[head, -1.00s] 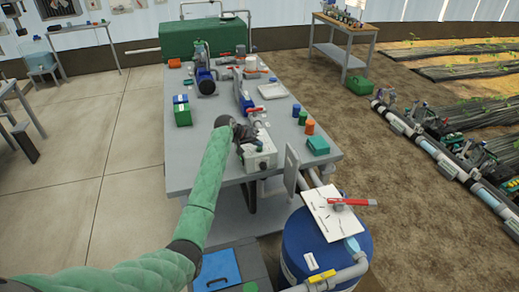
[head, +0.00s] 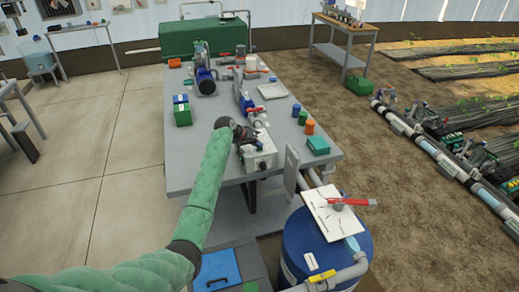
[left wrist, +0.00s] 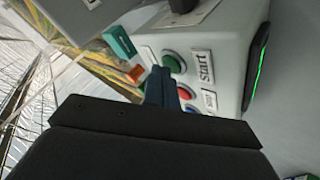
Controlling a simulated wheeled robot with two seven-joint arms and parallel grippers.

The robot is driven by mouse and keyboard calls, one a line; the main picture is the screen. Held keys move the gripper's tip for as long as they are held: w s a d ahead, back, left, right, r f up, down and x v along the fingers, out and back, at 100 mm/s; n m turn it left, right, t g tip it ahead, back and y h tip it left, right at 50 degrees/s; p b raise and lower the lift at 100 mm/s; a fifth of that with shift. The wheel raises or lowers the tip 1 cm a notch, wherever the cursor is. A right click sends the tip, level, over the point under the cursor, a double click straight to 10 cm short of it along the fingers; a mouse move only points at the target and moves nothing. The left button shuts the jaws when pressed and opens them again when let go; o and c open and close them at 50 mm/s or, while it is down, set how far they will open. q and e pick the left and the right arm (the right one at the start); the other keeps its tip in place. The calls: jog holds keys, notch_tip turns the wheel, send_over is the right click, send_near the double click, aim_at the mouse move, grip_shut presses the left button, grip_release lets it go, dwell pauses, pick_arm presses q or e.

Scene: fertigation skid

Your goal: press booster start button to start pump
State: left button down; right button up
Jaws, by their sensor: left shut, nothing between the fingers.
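A light grey control box (head: 264,158) stands near the front end of the grey bench. In the left wrist view the box (left wrist: 225,40) carries a green button (left wrist: 174,63) beside a "start" label (left wrist: 203,67). A red button (left wrist: 184,93) and a partly hidden blue button (left wrist: 191,108) sit in line with it. My left gripper (head: 247,136) is at the box; in the left wrist view its shut, empty fingers (left wrist: 160,82) end close beside the green button. I cannot tell whether they touch it. My right gripper is out of view.
The bench (head: 225,160) also holds a pump (head: 206,82), a white tray (head: 273,91) and small coloured boxes. A green glowing strip (left wrist: 258,68) shows on the box.

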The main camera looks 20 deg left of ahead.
aim_at(257, 149)
pick_arm(q)
jog(key=shift+f, duration=0.15)
jog(key=shift+r+p, duration=0.65)
jog(key=shift+r, duration=0.15)
jog(key=shift+r, duration=0.1)
jog(key=shift+r+p, duration=1.8)
jog(key=shift+r, duration=0.65)
